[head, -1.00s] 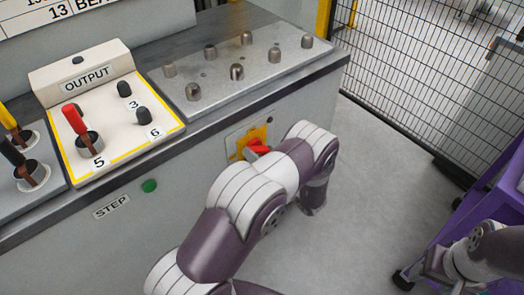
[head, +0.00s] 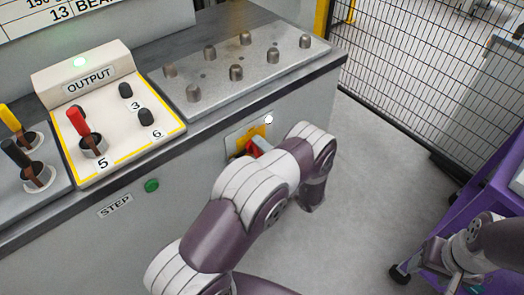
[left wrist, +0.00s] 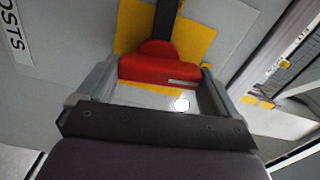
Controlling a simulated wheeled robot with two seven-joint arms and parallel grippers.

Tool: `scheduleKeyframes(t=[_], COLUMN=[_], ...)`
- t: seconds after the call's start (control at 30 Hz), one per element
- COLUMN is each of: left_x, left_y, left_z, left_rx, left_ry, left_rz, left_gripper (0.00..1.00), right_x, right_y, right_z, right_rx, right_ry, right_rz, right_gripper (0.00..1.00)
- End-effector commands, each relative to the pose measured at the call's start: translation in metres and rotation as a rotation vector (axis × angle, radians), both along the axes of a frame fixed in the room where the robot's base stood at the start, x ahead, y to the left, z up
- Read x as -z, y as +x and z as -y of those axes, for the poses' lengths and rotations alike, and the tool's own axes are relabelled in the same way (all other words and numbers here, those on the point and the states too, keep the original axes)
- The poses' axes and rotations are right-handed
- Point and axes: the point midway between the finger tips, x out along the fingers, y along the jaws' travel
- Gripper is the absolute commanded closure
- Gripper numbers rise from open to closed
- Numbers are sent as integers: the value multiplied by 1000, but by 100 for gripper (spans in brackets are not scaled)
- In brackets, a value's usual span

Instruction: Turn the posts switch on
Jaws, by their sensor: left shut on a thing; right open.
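The posts switch has a red handle (head: 253,148) on a yellow plate (head: 258,131), set in the front face of the grey console. In the left wrist view the red handle (left wrist: 160,68) sits between the two grey fingers of my left gripper (left wrist: 155,88), which is shut on it. In the head view my left wrist and forearm hide most of that gripper and part of the switch. A small white lamp (head: 268,119) beside the plate is lit. My right gripper (head: 447,272) is open and empty at the lower right, away from the console.
The OUTPUT box (head: 62,98), with a red lever (head: 78,122) and a lit green lamp, stands on the console. A green STEP button (head: 152,186) is left of my left arm. A purple cart (head: 470,200) stands near my right arm, before a mesh fence (head: 430,70).

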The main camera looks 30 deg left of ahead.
Motion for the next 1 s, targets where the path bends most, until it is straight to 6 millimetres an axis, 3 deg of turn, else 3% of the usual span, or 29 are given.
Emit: scheduleKeyframes(t=[0.33,0.87,0.9,1.0], left_x=[-3,-3,-3,-3], left_y=[2,2,2,2], left_z=[0,-1,-1,-1], left_rx=[-2,-2,-2,-2], left_ry=[54,65,66,64], left_rz=[-113,-137,-138,-138], left_gripper=[61,61,3,0], right_x=[-3,-3,-3,-3], right_y=[0,0,0,0], right_z=[0,0,0,0], right_rx=[0,0,0,0], right_ry=[0,0,0,0], right_rz=[0,0,0,0], right_gripper=[42,42,42,42])
